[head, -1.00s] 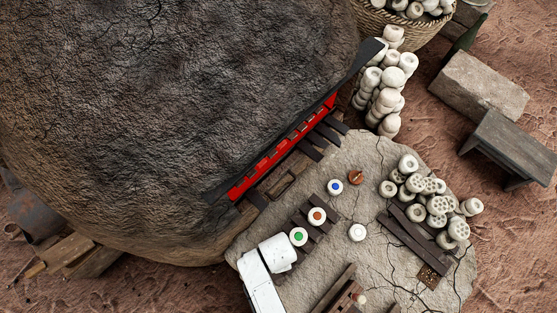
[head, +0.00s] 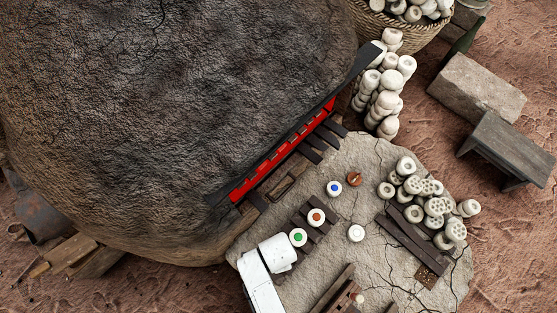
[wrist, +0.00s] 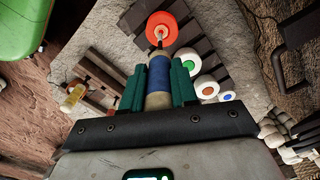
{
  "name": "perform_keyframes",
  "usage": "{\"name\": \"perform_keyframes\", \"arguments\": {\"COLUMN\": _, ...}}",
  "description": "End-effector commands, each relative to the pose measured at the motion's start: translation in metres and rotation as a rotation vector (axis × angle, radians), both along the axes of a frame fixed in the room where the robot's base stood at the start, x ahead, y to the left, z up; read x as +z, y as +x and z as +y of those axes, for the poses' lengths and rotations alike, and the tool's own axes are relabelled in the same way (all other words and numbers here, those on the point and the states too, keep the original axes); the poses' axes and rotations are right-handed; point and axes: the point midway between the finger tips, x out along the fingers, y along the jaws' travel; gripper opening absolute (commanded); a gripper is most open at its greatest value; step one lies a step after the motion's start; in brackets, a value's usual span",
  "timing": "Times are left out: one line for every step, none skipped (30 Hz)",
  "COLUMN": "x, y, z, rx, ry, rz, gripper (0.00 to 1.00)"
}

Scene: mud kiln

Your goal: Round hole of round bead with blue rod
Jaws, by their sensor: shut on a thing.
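My gripper (wrist: 158,88) is shut on a blue-gripped rod (wrist: 159,72) between two green fingers in the wrist view. The rod's thin tip points at the pale centre of a round orange-red bead (wrist: 162,24). I cannot tell whether the tip is in the hole or just above it. White round beads with a green centre (wrist: 188,62) and an orange centre (wrist: 206,88) lie beside it. In the head view the green-centred bead (head: 298,237), orange-centred bead (head: 316,217) and blue-centred bead (head: 334,188) show; my white arm hides the gripper and rod.
Dark slats (head: 307,223) lie under the row of beads on the stone slab (head: 375,170). A plain white bead (head: 356,233) and a small brown object (head: 354,178) stand on open slab. Piled white pieces (head: 435,207) crowd the right. The large kiln (head: 170,120) with a red strip (head: 280,152) rises behind.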

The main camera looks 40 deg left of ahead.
Motion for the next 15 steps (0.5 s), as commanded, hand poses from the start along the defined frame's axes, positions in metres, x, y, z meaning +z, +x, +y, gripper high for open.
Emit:
{"name": "perform_keyframes", "arguments": {"x": 0.0, "y": 0.0, "z": 0.0, "rx": 0.0, "ry": 0.0, "rz": 0.0, "gripper": 0.0}}
{"name": "perform_keyframes", "arguments": {"x": 0.0, "y": 0.0, "z": 0.0, "rx": 0.0, "ry": 0.0, "rz": 0.0, "gripper": 0.0}}
{"name": "perform_keyframes", "arguments": {"x": 0.0, "y": 0.0, "z": 0.0, "rx": 0.0, "ry": 0.0, "rz": 0.0, "gripper": 0.0}}
{"name": "perform_keyframes", "arguments": {"x": 0.0, "y": 0.0, "z": 0.0, "rx": 0.0, "ry": 0.0, "rz": 0.0, "gripper": 0.0}}
{"name": "perform_keyframes", "arguments": {"x": 0.0, "y": 0.0, "z": 0.0, "rx": 0.0, "ry": 0.0, "rz": 0.0, "gripper": 0.0}}
{"name": "perform_keyframes", "arguments": {"x": 0.0, "y": 0.0, "z": 0.0, "rx": 0.0, "ry": 0.0, "rz": 0.0, "gripper": 0.0}}
{"name": "perform_keyframes", "arguments": {"x": 0.0, "y": 0.0, "z": 0.0, "rx": 0.0, "ry": 0.0, "rz": 0.0, "gripper": 0.0}}
{"name": "perform_keyframes", "arguments": {"x": 0.001, "y": 0.0, "z": 0.0, "rx": 0.0, "ry": 0.0, "rz": 0.0, "gripper": 0.0}}
{"name": "perform_keyframes", "arguments": {"x": 0.003, "y": 0.0, "z": 0.0, "rx": 0.0, "ry": 0.0, "rz": 0.0, "gripper": 0.0}}
{"name": "perform_keyframes", "arguments": {"x": 0.004, "y": 0.0, "z": 0.0, "rx": 0.0, "ry": 0.0, "rz": 0.0, "gripper": 0.0}}
{"name": "perform_keyframes", "arguments": {"x": 0.006, "y": 0.0, "z": 0.0, "rx": 0.0, "ry": 0.001, "rz": -0.001, "gripper": 0.0}}
{"name": "perform_keyframes", "arguments": {"x": 0.009, "y": 0.0, "z": 0.0, "rx": 0.0, "ry": 0.001, "rz": -0.001, "gripper": 0.0}}
{"name": "perform_keyframes", "arguments": {"x": 0.011, "y": 0.0, "z": 0.0, "rx": 0.0, "ry": 0.001, "rz": -0.001, "gripper": 0.0}}
{"name": "perform_keyframes", "arguments": {"x": 0.014, "y": 0.0, "z": 0.0, "rx": 0.0, "ry": 0.001, "rz": -0.001, "gripper": 0.0}}
{"name": "perform_keyframes", "arguments": {"x": 0.017, "y": 0.0, "z": 0.0, "rx": 0.0, "ry": 0.001, "rz": -0.001, "gripper": 0.0}}
